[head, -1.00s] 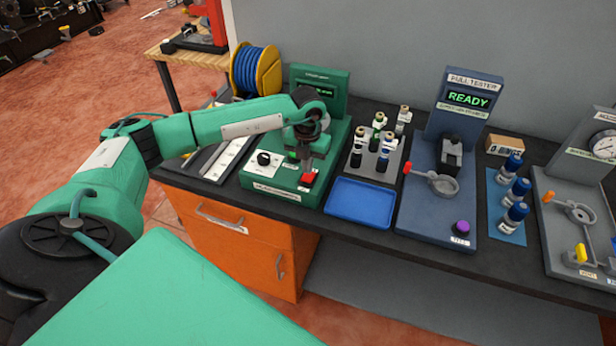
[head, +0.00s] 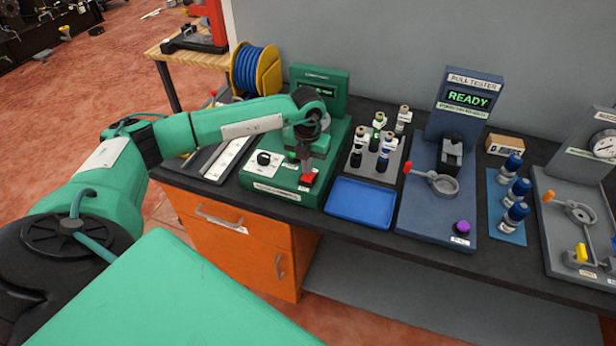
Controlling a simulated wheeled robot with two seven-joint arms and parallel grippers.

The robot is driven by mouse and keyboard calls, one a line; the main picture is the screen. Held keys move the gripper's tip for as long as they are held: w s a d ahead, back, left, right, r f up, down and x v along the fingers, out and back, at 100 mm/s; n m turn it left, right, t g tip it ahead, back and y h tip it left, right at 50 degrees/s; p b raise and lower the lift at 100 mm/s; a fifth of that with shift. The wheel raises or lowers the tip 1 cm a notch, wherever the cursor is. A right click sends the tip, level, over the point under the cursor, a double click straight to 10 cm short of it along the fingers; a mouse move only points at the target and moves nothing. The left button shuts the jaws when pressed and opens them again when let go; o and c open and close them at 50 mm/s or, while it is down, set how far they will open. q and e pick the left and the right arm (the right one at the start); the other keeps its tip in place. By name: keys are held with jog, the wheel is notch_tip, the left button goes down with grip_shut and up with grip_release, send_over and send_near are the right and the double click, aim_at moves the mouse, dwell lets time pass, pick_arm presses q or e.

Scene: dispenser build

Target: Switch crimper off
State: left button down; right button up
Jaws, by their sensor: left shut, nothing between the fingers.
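The green crimper (head: 335,83) stands on the bench with a small lit display near its top. On its base are a black knob (head: 263,158) on a white plate, a green button (head: 292,156) and a red switch (head: 308,179). My left gripper (head: 306,170) is shut and empty, pointing down over the front right of the crimper base, right at the red switch. I cannot tell whether the fingertips touch it. My left wrist hides part of the crimper's middle. My right gripper is not in view.
An empty blue tray (head: 361,203) and a rack of small bottles (head: 377,150) stand right of the crimper. Further right is the pull tester (head: 466,100), reading READY. A blue wire spool (head: 255,70) stands behind my left forearm.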

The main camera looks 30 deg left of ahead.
aim_at(307, 178)
pick_arm(q)
jog(key=shift+f+b, duration=1)
jog(key=shift+f, duration=0.35)
dwell(0.4)
jog(key=shift+r, duration=0.15)
jog(key=shift+r+p, duration=0.5)
jog(key=shift+r, duration=0.05)
jog(key=shift+r+p, duration=1.4)
jog(key=shift+r, duration=1.5)
